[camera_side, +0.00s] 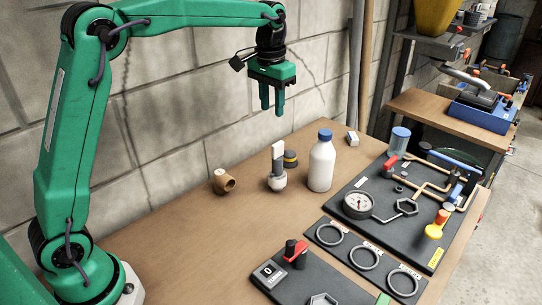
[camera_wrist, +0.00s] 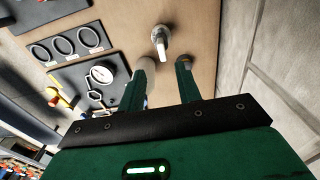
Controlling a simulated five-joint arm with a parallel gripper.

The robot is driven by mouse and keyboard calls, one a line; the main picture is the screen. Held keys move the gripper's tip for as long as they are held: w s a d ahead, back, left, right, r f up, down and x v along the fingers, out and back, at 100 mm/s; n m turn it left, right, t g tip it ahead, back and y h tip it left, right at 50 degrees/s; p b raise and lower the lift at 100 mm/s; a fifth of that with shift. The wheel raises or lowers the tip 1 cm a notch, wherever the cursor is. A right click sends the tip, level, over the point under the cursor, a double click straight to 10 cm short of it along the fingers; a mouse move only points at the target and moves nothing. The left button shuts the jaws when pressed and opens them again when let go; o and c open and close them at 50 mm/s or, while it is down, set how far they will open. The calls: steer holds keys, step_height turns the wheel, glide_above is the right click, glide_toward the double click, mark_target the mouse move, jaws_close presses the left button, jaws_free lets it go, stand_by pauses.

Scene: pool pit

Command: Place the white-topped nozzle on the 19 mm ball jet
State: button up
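A small upright piece with a white flat top, a dark middle and a rounded white base (camera_side: 278,181) stands on the bench; it looks like the white-topped nozzle, though I cannot tell whether it is one part or two. A white-topped piece also shows in the wrist view (camera_wrist: 160,38), beyond the fingertips. My gripper (camera_side: 272,108) hangs well above the bench, fingers down, with nothing between them. In the wrist view my gripper (camera_wrist: 164,66) has its two fingers apart. I cannot make out any 19 mm marking.
A white bottle with a blue cap (camera_side: 321,166) stands right of the piece. A brown elbow fitting (camera_side: 222,181) lies left, and a black-and-yellow disc (camera_side: 290,159) sits behind. Panels with rings (camera_side: 330,234), a gauge (camera_side: 357,205) and pipes fill the right. The front-left bench is clear.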

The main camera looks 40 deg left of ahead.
steer(key=s+f+t, duration=0.1)
steer(key=s+t, duration=0.4)
steer(key=s, duration=2.3)
steer(key=shift+s+d+f, duration=0.15)
